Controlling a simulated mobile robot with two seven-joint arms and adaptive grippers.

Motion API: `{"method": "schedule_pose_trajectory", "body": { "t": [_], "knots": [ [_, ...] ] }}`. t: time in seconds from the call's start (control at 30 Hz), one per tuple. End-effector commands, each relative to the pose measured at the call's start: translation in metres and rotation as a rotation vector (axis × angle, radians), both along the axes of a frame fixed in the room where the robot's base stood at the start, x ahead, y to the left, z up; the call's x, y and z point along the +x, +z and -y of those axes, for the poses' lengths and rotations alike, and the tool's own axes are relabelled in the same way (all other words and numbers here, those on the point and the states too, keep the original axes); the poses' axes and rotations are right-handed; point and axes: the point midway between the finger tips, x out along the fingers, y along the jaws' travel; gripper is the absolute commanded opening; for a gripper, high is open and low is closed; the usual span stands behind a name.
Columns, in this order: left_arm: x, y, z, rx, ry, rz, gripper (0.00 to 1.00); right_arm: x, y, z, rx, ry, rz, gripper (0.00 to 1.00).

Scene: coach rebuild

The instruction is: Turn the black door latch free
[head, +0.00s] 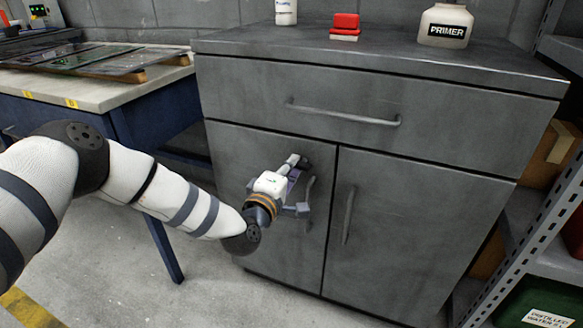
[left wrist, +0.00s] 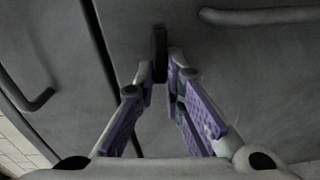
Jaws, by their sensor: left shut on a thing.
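The black door latch (head: 303,162) is on the upper part of the grey cabinet's left door (head: 240,150), near the seam between the doors. In the left wrist view the latch (left wrist: 160,50) shows as a short dark bar, upright in the picture, with its lower end between my fingertips. My left gripper (head: 297,164) is at the latch. Its purple-padded fingers (left wrist: 161,72) are shut on it. In the head view the gripper hides part of the latch. My right gripper is in neither view.
The cabinet's right door (head: 420,220) has a bar handle (head: 348,215), and a drawer (head: 345,115) spans above. A primer jar (head: 445,25) and a red block (head: 345,22) stand on top. A workbench (head: 100,95) is left, metal shelving (head: 535,220) right.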

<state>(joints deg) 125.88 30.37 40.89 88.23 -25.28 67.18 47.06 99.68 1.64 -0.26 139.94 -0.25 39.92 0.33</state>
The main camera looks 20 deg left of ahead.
Motion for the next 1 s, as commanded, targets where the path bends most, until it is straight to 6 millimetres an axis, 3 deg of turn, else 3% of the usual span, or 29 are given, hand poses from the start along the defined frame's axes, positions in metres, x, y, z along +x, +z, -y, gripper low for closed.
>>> {"method": "schedule_pose_trajectory", "body": {
  "t": [0.6, 0.63, 0.7, 1.0],
  "knots": [
    [-0.0002, -0.001, 0.0008, -0.037, -0.002, -0.002, 0.0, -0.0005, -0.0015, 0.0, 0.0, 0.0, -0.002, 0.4],
    [-0.0002, -0.001, 0.0008, -0.037, -0.002, -0.002, 0.14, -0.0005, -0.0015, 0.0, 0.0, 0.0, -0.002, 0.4],
    [-0.0002, -0.001, 0.0008, -0.037, -0.002, -0.002, 0.3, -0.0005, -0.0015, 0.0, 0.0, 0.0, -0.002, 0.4],
    [-0.0012, -0.0008, 0.0002, -0.036, -0.001, -0.002, 0.3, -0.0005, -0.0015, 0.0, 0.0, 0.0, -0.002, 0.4]
  ]
}}
